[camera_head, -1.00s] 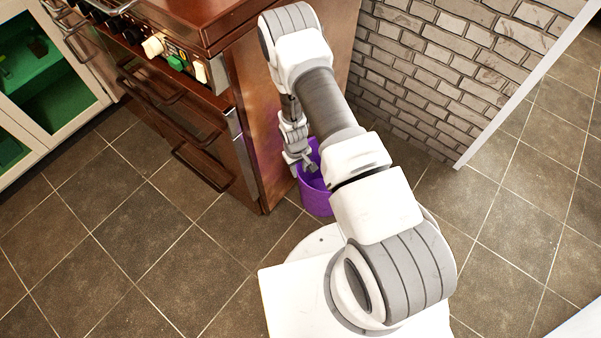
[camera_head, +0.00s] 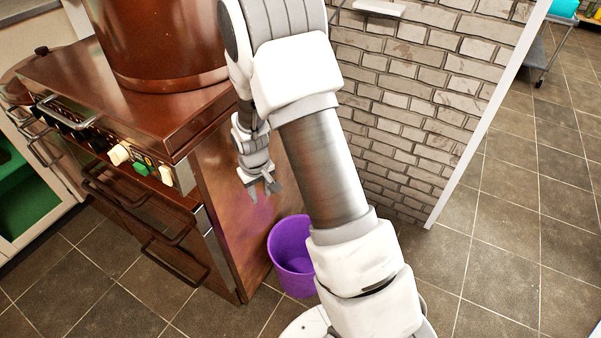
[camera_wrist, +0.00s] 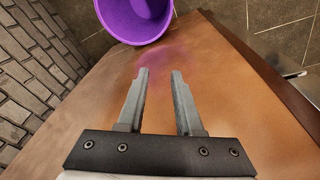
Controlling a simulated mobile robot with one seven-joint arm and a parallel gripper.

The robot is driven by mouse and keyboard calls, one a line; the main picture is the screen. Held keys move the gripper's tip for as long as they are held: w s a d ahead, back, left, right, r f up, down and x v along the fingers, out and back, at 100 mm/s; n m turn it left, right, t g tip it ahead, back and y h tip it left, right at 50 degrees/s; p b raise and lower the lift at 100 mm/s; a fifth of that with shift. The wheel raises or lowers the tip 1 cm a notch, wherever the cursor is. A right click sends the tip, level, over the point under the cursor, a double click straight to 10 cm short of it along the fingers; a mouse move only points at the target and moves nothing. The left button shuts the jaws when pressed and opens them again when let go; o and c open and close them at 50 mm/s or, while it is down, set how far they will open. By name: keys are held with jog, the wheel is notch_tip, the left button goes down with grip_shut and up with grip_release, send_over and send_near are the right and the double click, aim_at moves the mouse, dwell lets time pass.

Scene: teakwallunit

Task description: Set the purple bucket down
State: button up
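The purple bucket (camera_head: 289,262) stands upright on the tiled floor beside the side panel of the brown stove, partly hidden by my arm in the head view. It looks empty inside. In the wrist view the bucket (camera_wrist: 136,18) shows at the top, cut off by the frame edge, beyond my fingertips. My gripper (camera_head: 264,187) is above and to the left of the bucket in the head view, apart from it. In the wrist view my gripper (camera_wrist: 159,75) is open, with nothing between its fingers.
The brown stove (camera_head: 215,215) with a large pot (camera_head: 160,45) on top stands close to my gripper. A grey brick wall (camera_head: 420,100) rises behind the bucket. Tiled floor (camera_head: 500,255) is free to the right. A cart (camera_head: 550,45) stands at the far right.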

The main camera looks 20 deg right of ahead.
jog(key=s+r+m+t, duration=0.1)
jog(key=s+r, duration=0.3)
jog(key=r, duration=0.7)
jog(key=s+r+t, duration=0.1)
jog(key=s+r, duration=0.4)
jog(key=r, duration=0.6)
jog(key=s+r+t, duration=0.1)
jog(key=s+r, duration=0.3)
jog(key=s, duration=0.3)
jog(key=s+d+r+m, duration=0.1)
jog(key=s+r, duration=0.3)
jog(key=s, duration=0.4)
jog(key=shift+s+d+r+t+y, duration=0.15)
jog(key=shift+s+r+t+y, duration=0.15)
jog(key=shift+r+t, duration=0.1)
notch_tip(320, 180, up, 24)
jog(key=p, duration=2.4)
